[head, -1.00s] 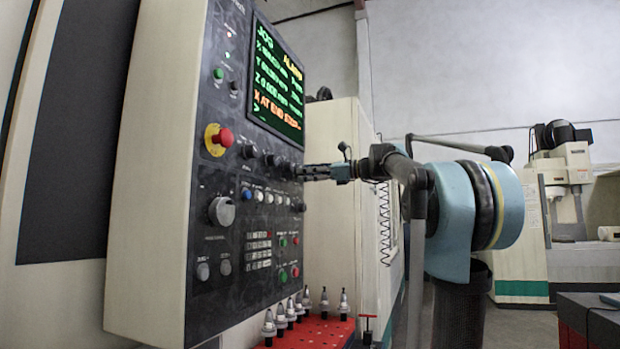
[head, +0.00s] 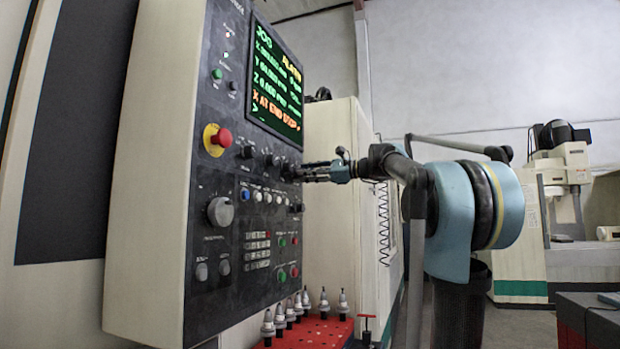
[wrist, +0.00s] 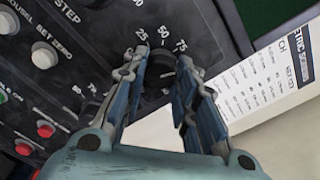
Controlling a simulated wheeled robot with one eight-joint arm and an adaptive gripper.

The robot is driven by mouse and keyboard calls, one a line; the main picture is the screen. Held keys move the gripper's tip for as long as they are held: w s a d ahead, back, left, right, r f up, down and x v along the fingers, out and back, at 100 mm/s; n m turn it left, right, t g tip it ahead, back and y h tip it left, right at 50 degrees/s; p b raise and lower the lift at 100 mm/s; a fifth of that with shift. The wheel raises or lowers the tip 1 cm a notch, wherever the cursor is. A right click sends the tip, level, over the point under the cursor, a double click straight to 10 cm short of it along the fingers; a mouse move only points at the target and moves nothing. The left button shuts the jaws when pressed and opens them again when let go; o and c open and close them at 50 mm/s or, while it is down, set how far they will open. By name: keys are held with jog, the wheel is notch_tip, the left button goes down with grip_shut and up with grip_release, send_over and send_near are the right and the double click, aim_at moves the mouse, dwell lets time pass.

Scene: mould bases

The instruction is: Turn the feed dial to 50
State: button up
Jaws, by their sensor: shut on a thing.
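The feed dial (wrist: 161,72) is a small dark knob on the black control panel, seen between my fingers in the wrist view. Printed marks 25, 50 and 75 stand around its far side; its pointer is hidden or too dark to read. My gripper (wrist: 160,63) has its blue-grey fingers on either side of the dial and is shut on it. In the head view my gripper (head: 303,174) reaches the panel's right edge from the right, just below the screen, and covers the dial.
The control panel (head: 232,130) carries a lit screen (head: 277,85) with an alarm text, a red emergency stop (head: 224,138), a grey knob (head: 221,211) and several buttons. A red rack (head: 318,333) of tool holders stands below. A printed white card (wrist: 270,90) is beside the panel.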

jog(key=n, duration=1.1)
jog(key=shift+f+n, duration=0.1)
jog(key=shift+n, duration=0.2)
dwell(0.4)
jog(key=o, duration=1.1)
jog(key=shift+a, duration=0.1)
jog(key=v, duration=1.2)
jog(key=shift+w, duration=0.1)
